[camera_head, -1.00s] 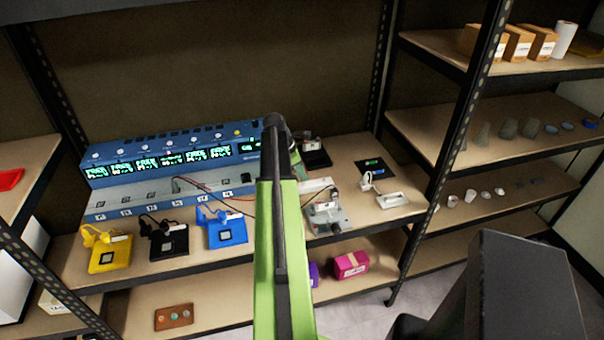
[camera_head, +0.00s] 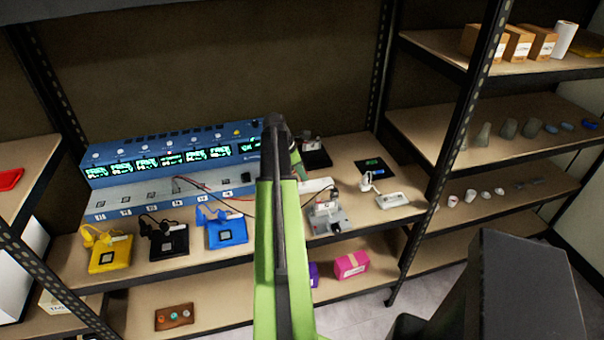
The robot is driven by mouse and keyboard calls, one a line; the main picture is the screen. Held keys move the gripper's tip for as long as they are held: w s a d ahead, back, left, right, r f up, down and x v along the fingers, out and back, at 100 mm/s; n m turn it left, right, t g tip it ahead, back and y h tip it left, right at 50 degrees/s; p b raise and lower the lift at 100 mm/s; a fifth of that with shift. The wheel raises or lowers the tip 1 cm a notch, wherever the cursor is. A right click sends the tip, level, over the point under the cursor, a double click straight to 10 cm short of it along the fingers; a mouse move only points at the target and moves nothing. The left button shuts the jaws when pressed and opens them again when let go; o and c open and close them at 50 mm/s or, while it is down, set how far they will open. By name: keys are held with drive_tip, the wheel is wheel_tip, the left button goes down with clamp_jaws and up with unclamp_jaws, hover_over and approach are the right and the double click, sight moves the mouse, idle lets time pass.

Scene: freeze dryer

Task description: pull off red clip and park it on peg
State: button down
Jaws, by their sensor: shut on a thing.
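I cannot make out the red clip; it may be hidden behind my green arm, which crosses the middle of the picture. A thin red lead (camera_head: 207,195) runs from the front of the blue bench unit (camera_head: 150,172) rightward and passes behind my arm. A grey metal fixture (camera_head: 327,217) stands on the shelf just right of my arm, with a dark lead at its top. I cannot pick out the peg. My gripper is hidden behind my arm, so its fingers and anything between them do not show.
Yellow (camera_head: 109,250), black (camera_head: 168,241) and blue (camera_head: 227,231) clamp-like devices line the shelf's front left. A white device (camera_head: 392,200) and a black mat (camera_head: 375,168) lie to the right. Rack uprights (camera_head: 460,120) stand beside the shelf. A pink box (camera_head: 351,265) sits below.

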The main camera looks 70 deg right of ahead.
drive_tip(key=shift+f+b, duration=1.15)
drive_tip(key=c, duration=1.3)
unclamp_jaws()
drive_tip(key=shift+r, duration=0.1)
drive_tip(key=p+v, duration=1.6)
drive_tip(key=v, duration=0.1)
drive_tip(key=shift+w, duration=0.15)
